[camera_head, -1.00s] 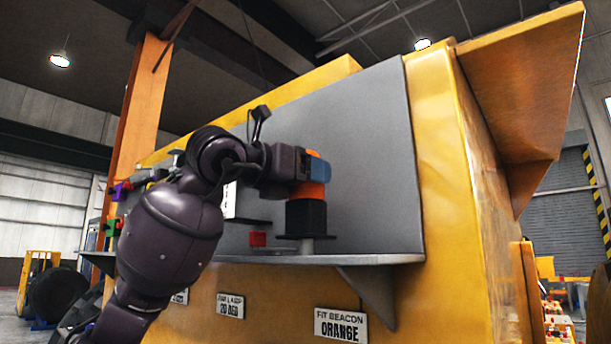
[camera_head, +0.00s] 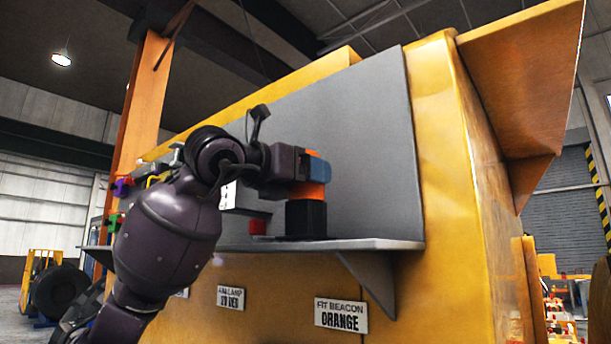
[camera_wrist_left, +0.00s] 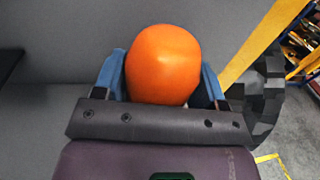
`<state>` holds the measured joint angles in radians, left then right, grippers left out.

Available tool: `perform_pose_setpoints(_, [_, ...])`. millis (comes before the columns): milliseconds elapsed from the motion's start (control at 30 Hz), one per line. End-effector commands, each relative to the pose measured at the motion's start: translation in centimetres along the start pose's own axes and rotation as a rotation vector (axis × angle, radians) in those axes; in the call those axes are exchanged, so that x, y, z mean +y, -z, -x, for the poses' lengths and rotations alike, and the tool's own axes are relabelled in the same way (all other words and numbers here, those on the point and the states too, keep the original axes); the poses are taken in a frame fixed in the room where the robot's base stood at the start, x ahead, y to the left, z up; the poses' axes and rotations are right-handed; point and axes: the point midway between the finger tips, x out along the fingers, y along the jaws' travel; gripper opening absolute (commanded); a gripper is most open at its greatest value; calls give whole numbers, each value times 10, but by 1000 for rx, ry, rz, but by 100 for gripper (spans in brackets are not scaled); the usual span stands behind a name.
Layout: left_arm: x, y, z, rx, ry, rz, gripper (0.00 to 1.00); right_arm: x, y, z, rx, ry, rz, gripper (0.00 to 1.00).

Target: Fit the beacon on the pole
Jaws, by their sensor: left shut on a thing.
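The beacon is an orange dome (camera_head: 307,190) on a black faceted base (camera_head: 305,218). My left gripper (camera_head: 317,172), with blue fingers, is shut around the orange part. The beacon looks upright, its base low over the grey shelf (camera_head: 385,244). In the left wrist view the orange dome (camera_wrist_left: 164,64) sits between the blue fingers. The pole is hidden under the base, so I cannot tell whether the beacon is seated on it. A white sign (camera_head: 341,315) below the shelf reads "FIT BEACON ORANGE". My right gripper is out of view.
A small red block (camera_head: 257,227) stands just left of the beacon base. A grey upright panel (camera_head: 370,150) rises close behind. Purple (camera_head: 122,187) and green (camera_head: 113,223) parts are at the left. The shelf's right end is clear.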

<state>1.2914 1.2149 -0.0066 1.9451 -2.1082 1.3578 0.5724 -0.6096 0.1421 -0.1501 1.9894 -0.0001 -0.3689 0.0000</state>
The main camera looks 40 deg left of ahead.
Motion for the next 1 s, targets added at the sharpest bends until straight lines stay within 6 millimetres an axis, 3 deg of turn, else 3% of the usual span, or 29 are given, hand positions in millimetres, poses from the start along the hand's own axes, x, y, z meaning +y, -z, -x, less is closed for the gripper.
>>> perform_pose_setpoints(267, [0, 6, 0, -1, 0, 0, 33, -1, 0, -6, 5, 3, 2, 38])
perform_pose_setpoints(300, [0, 6, 0, -1, 0, 0, 68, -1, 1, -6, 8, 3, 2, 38])
perform_pose_setpoints(500, [0, 5, 0, -1, 0, 0, 95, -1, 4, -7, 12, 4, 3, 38])
perform_pose_setpoints(800, [0, 6, 2, 1, -1, -1, 95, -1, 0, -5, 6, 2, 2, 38])
perform_pose_setpoints(1000, [1, 7, 24, 0, -3, -3, 95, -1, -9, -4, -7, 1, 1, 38])
